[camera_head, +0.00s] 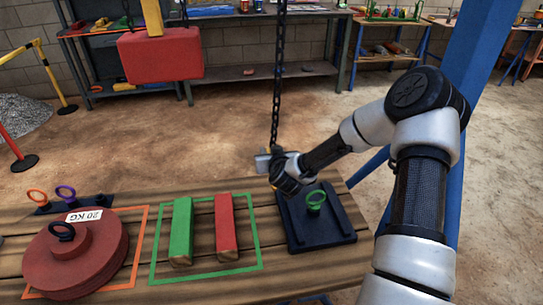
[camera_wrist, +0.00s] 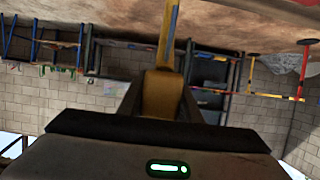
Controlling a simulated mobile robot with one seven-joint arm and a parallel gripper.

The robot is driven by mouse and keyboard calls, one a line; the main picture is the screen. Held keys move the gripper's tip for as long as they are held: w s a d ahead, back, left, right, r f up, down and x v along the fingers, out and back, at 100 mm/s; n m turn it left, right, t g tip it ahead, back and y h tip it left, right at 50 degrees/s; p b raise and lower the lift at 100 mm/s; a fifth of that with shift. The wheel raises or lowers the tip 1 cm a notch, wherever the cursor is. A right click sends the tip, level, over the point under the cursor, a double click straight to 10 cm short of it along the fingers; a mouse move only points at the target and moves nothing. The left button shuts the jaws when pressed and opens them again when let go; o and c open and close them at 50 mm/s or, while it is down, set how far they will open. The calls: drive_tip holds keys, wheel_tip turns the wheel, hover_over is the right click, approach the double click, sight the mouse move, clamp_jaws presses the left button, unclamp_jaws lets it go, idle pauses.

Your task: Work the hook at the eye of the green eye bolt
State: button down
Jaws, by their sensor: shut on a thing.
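The green eye bolt (camera_head: 315,200) stands upright on a dark plate (camera_head: 332,232) at the table's right part, its ring at the top. My gripper (camera_head: 264,160) is above and left of it, beside the lower end of the hanging black chain (camera_head: 278,75). The gripper is shut on a yellow piece, which seems to be the hook's body (camera_wrist: 160,95); in the wrist view it sits between the two dark fingers. In the head view, only a small yellow bit shows there. The hook's tip and opening are hidden. The hook and eye look apart.
Left of the plate lie a green bar (camera_head: 181,230) and a red bar (camera_head: 226,225) inside a green outline. A red 20 KG weight (camera_head: 85,262) is further left. A red block (camera_head: 160,55) hangs behind the table. A blue post (camera_head: 480,75) stands at right.

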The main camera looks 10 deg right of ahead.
drive_tip(key=shift+w+r, duration=0.2)
drive_tip(key=shift+w, duration=0.15)
drive_tip(key=d+b, duration=0.1)
drive_tip(key=d, duration=1.1)
drive_tip(key=shift+w+d+b, duration=0.3)
drive_tip(key=shift+w+b, duration=0.05)
drive_tip(key=shift+w, duration=0.05)
idle(1.2)
drive_tip(key=shift+s, duration=0.1)
drive_tip(key=shift+s+f, duration=0.15)
drive_tip(key=shift+s, duration=0.95)
drive_tip(key=shift+s+f, duration=0.1)
drive_tip(key=shift+s, duration=0.95)
drive_tip(key=shift+s, duration=0.1)
drive_tip(key=shift+s, duration=1.6)
drive_tip(key=shift+s+r, duration=0.1)
drive_tip(key=shift+r, duration=0.05)
